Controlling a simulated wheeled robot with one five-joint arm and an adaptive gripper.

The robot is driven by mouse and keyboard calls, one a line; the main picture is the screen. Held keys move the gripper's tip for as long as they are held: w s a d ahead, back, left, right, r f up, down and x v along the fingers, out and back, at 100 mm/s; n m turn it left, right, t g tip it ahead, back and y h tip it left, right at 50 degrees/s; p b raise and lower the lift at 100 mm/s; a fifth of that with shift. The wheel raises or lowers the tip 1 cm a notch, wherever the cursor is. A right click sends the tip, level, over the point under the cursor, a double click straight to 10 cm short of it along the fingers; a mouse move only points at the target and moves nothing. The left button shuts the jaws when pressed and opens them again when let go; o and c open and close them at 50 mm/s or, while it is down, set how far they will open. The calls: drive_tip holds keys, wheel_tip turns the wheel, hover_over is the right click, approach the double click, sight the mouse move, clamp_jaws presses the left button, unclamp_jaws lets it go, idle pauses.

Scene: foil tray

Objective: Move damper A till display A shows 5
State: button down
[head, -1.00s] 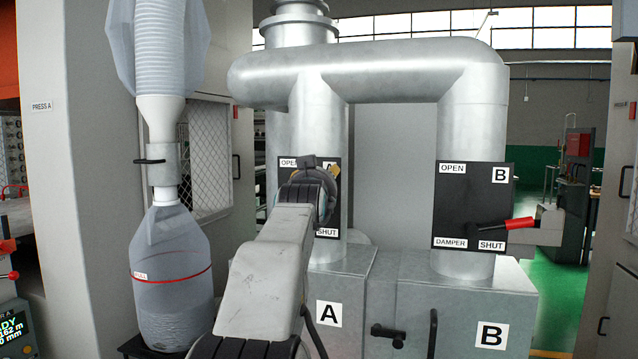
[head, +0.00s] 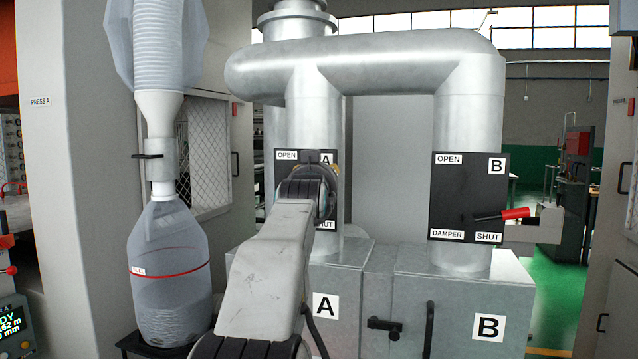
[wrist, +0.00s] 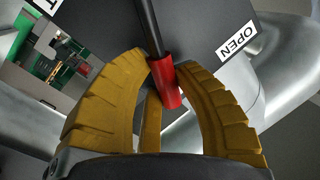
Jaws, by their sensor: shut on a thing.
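Damper A's dark plate (head: 289,166), with OPEN at its upper left and SHUT partly covered at its lower right, is on the left duct. My gripper (wrist: 160,64) is in front of this plate, and my wrist hides most of it in the head view. In the wrist view its yellow fingers are on either side of the red grip (wrist: 167,85) of damper A's lever (wrist: 150,28), shut on it. The lever points between the OPEN label (wrist: 235,40) and the partly cut-off SHUT label.
Damper B's plate (head: 450,199) is on the right duct, its red handle (head: 515,213) pointing right near SHUT. A clear collection bag (head: 168,285) hangs at the left. A partly cut-off lit screen (head: 10,325) is at the left edge. Metal boxes stand below the ducts.

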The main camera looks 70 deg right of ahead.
drive_tip(key=s+f+m+b, duration=0.1)
drive_tip(key=m, duration=0.1)
drive_tip(key=s+m+b, duration=0.1)
drive_tip(key=m+b, duration=0.1)
drive_tip(key=shift+s+f+h, duration=0.1)
drive_tip(key=shift+f+h, duration=0.25)
drive_tip(key=shift+h, duration=0.05)
drive_tip(key=c, duration=0.9)
unclamp_jaws()
drive_tip(key=shift+a, duration=0.1)
drive_tip(key=v, duration=1.2)
drive_tip(key=shift+f, duration=0.1)
